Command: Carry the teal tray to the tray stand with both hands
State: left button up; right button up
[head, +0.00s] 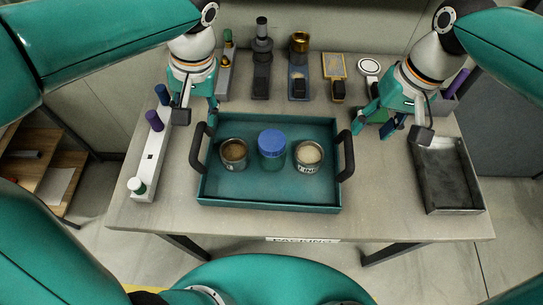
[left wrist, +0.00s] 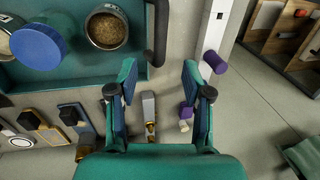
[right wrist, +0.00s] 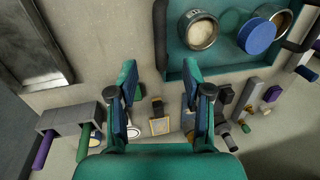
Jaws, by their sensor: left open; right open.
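The teal tray (head: 270,200) lies flat on the table, with a dark upright handle at each end. It holds a can of brown grains (head: 233,155), a blue-lidded jar (head: 272,146) and a can of pale material (head: 308,156). My left gripper (head: 197,112) is open and empty, just behind the left handle (head: 197,148); that handle shows ahead of the fingers in the left wrist view (left wrist: 157,35). My right gripper (head: 374,126) is open and empty, behind and right of the right handle (head: 346,155), which shows ahead in the right wrist view (right wrist: 160,35). I cannot identify a tray stand.
A grey metal tray (head: 447,175) lies at the table's right. A pale rack (head: 151,165) with coloured-capped pieces stands at the left. Several tools and fittings line the back, including a brass-topped piece (head: 299,60). The front strip of the table (head: 270,225) is clear.

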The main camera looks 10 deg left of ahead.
aim_at(197, 138)
pick_arm(q)
jog(key=x, duration=1.1)
pick_arm(e)
jog(key=f, duration=0.3)
jog(key=a+f, duration=0.1)
jog(key=f, duration=0.3)
jog(key=a+f, duration=0.1)
jog(key=f, duration=0.2)
jog(key=shift+f, duration=0.4)
pick_arm(q)
grip_shut()
pick_arm(e)
grip_shut()
